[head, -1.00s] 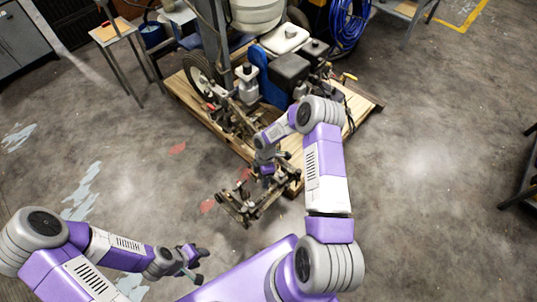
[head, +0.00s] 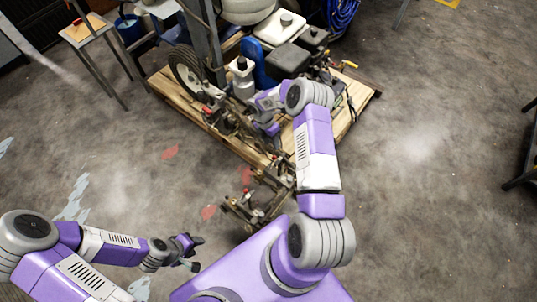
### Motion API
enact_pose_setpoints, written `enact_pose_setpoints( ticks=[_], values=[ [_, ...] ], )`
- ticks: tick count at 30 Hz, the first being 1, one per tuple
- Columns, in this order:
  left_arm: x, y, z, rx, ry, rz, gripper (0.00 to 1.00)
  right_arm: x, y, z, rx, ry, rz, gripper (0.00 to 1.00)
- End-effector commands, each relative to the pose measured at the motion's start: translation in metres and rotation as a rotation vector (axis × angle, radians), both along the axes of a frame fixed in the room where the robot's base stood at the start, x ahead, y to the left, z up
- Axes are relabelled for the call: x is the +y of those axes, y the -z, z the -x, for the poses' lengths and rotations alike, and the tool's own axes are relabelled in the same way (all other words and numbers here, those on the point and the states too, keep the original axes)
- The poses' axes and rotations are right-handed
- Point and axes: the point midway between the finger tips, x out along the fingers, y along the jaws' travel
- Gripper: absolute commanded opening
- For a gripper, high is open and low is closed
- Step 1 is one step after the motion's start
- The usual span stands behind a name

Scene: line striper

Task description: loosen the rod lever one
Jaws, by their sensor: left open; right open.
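The line striper (head: 242,83) stands on a wooden pallet (head: 165,92), with a wheel, a white bottle and an engine. Its metal rod-and-clamp assembly (head: 262,203) sticks out past the pallet's front edge, over the floor. The rod lever one is too small to tell apart among these dark parts. My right gripper (head: 272,130) is open, pointing down at the machine's front, just above the pallet's front part; its fingertips are small and partly lost against the machine, and I cannot tell whether they touch it. My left gripper (head: 194,254) is open and empty, low over bare floor left of the assembly.
A small table (head: 88,28) stands at the back left beside a blue bucket (head: 130,28). A blue hose coil (head: 341,14) is at the back. A dark rack edge (head: 524,165) is at the far right.

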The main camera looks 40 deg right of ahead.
Motion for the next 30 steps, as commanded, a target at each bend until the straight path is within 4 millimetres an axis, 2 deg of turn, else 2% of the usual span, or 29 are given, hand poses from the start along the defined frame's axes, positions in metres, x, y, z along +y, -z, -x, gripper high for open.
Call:
enact_pose_setpoints(
  ticks=[1, 3, 11, 20, 30],
  values=[
    [0.0, 0.013, 0.001, 0.002, 0.001, 0.0, 0.43, 0.0, 0.013, 0.0, 0.0, 0.001, 0.0, 0.46],
    [0.0, 0.023, 0.001, 0.002, 0.001, 0.0, 0.43, 0.0, 0.024, 0.0, 0.0, 0.001, 0.0, 0.46],
    [0.0, 0.056, 0.001, 0.001, 0.0, 0.0, 0.43, 0.0, 0.056, 0.0, 0.0, 0.001, 0.0, 0.46],
    [0.0, 0.063, 0.001, 0.001, 0.0, 0.0, 0.43, -0.001, 0.072, 0.004, 0.0, 0.001, -0.001, 0.46],
    [0.0, 0.078, 0.001, 0.001, 0.0, 0.0, 0.43, -0.004, 0.122, 0.018, 0.001, 0.002, 0.0, 0.46]
  ],
)
